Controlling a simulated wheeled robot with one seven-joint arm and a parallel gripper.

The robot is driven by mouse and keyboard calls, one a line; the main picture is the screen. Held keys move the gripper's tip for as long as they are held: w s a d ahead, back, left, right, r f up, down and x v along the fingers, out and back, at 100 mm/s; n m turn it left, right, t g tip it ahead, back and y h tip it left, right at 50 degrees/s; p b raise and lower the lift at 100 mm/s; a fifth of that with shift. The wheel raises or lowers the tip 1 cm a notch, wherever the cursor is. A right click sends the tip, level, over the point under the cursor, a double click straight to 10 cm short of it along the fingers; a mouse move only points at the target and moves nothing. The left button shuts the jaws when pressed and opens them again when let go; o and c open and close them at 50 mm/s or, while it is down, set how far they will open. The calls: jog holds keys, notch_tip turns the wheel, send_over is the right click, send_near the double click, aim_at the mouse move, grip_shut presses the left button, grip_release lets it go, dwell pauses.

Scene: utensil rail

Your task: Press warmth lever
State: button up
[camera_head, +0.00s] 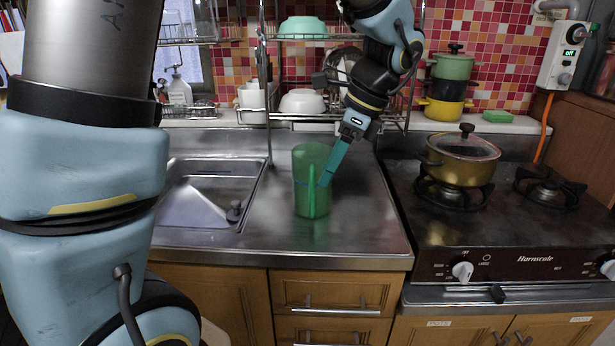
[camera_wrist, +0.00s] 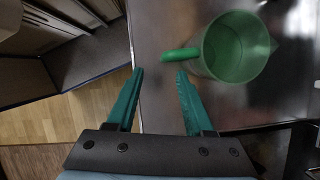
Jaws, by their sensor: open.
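A white wall unit (camera_head: 566,56) at the upper right has a small display reading "off" and a dark round knob (camera_head: 578,34). I cannot make out a part on it that is clearly a warmth lever. My gripper (camera_head: 325,180) is open and empty, its teal fingers pointing down beside a green translucent jug (camera_head: 302,165). In the wrist view, the jug (camera_wrist: 236,48) stands ahead and to the right. Its handle (camera_wrist: 181,54) is just beyond the right fingertip of my gripper (camera_wrist: 160,72). I cannot tell whether they touch. The wall unit is far from my gripper.
The gas stove (camera_head: 520,220) stands at the right with an ochre lidded pot (camera_head: 460,165) on its left burner. A sink (camera_head: 205,195) is left of the jug. A wire dish rack (camera_head: 335,115) stands behind. An orange hose (camera_head: 544,130) hangs below the wall unit.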

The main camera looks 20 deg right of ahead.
jog(key=x, duration=0.3)
jog(key=p+x, duration=0.1)
jog(key=x, duration=0.3)
jog(key=w+x, duration=0.1)
jog(key=x, duration=0.2)
jog(key=shift+a+f, duration=0.25)
jog(key=shift+a, duration=0.05)
jog(key=shift+c, duration=0.2)
grip_shut()
dwell(1.0)
